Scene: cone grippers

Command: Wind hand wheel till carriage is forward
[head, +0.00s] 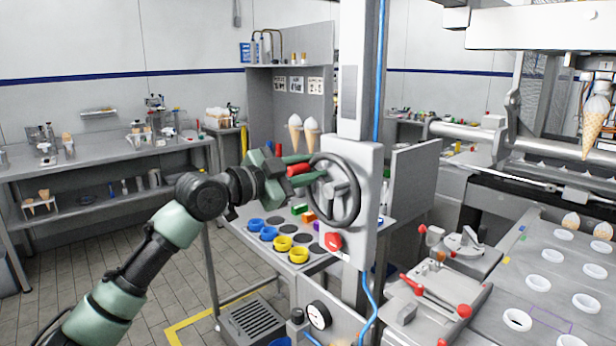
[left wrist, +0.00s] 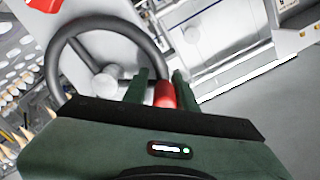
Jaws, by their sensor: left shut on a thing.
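The hand wheel (head: 357,205) is a dark ring with spokes on a light upright panel (head: 365,160). It also shows in the left wrist view (left wrist: 62,45), with its pale hub (left wrist: 105,82). My left gripper (head: 301,170) is at the left side of the wheel, shut on its red handle (head: 297,169). In the left wrist view the red handle (left wrist: 165,95) sits between the two green fingers. Cones (head: 594,122) hang under a white overhead beam (head: 545,27) at the right; I cannot tell which part is the carriage. My right gripper is out of view.
A red knob (head: 332,241) sits on the panel below the wheel. A grey table (head: 236,212) with blue and yellow rings is behind my left arm. A plate with round holders (head: 545,255) and red-handled clamps (head: 437,293) is at the right. Floor at the left is clear.

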